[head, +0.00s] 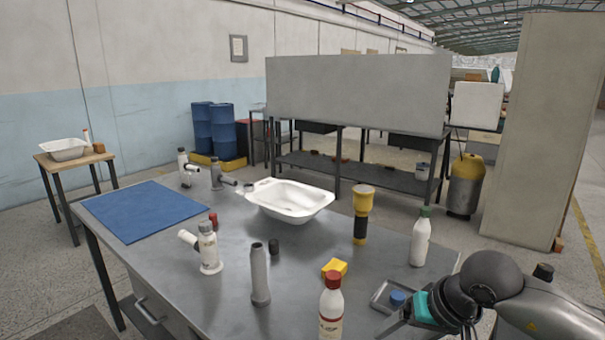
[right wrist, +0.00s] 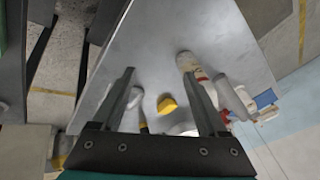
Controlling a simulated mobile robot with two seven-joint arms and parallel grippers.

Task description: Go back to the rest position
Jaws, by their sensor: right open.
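My right gripper (right wrist: 159,74) is open and empty in the right wrist view, its two dark fingers spread apart over the metal table (head: 165,262). In the head view my right arm comes in at the lower right, and the gripper is partly cut off near the table's front right corner. The white bathtub shell (head: 290,203) sits on the table's far side, well away from the gripper. My left gripper is not in view.
The table holds a blue mat (head: 140,210), white-and-grey pipe fittings (head: 208,250), a grey tube (head: 260,277), a yellow block (head: 335,267), a yellow-black flashlight-like object (head: 362,210), a red-capped bottle (head: 331,310), a green-capped bottle (head: 420,238) and a small tray (head: 378,294) with a blue item.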

